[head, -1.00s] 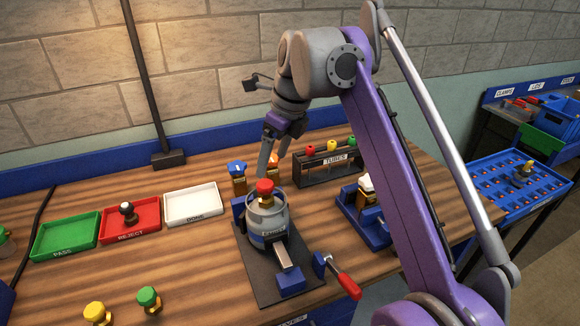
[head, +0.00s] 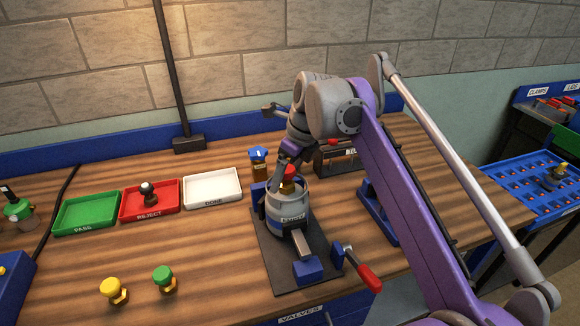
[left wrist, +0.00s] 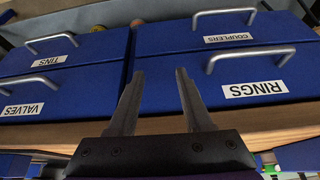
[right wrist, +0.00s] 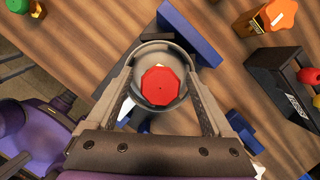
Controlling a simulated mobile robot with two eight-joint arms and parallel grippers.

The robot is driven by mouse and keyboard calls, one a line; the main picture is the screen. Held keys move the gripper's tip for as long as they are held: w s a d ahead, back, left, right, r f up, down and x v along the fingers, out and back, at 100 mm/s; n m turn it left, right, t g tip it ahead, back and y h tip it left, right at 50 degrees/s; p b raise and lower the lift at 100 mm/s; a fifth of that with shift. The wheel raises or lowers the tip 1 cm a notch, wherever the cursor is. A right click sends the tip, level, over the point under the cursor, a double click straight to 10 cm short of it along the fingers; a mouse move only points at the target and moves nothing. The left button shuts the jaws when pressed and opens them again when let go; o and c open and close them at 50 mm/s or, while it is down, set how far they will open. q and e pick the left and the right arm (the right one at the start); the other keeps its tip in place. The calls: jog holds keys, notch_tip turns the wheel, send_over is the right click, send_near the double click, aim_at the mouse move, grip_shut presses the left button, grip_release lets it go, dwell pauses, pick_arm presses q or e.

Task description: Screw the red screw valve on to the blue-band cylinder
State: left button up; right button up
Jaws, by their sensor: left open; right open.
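A grey cylinder (head: 288,213) with a label stands upright in a clamp fixture on a dark plate (head: 304,262). The red screw valve (head: 288,184) sits at the cylinder's top; I cannot tell how far it is threaded. In the right wrist view the red valve (right wrist: 160,86) lies between the fingers of my right gripper (right wrist: 160,82), over the round grey rim (right wrist: 150,48). My right gripper (head: 288,167) is open, pointing down at the valve, apart from it in the wrist view. My left gripper (left wrist: 158,74) is open and empty in front of blue drawers.
Green (head: 87,212), red (head: 150,200) and white (head: 212,188) trays stand left of the fixture. Yellow (head: 113,289) and green (head: 164,278) valves stand at front left.

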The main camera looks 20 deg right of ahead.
jog(key=shift+f, duration=0.1)
grip_shut()
grip_release()
dwell(0.4)
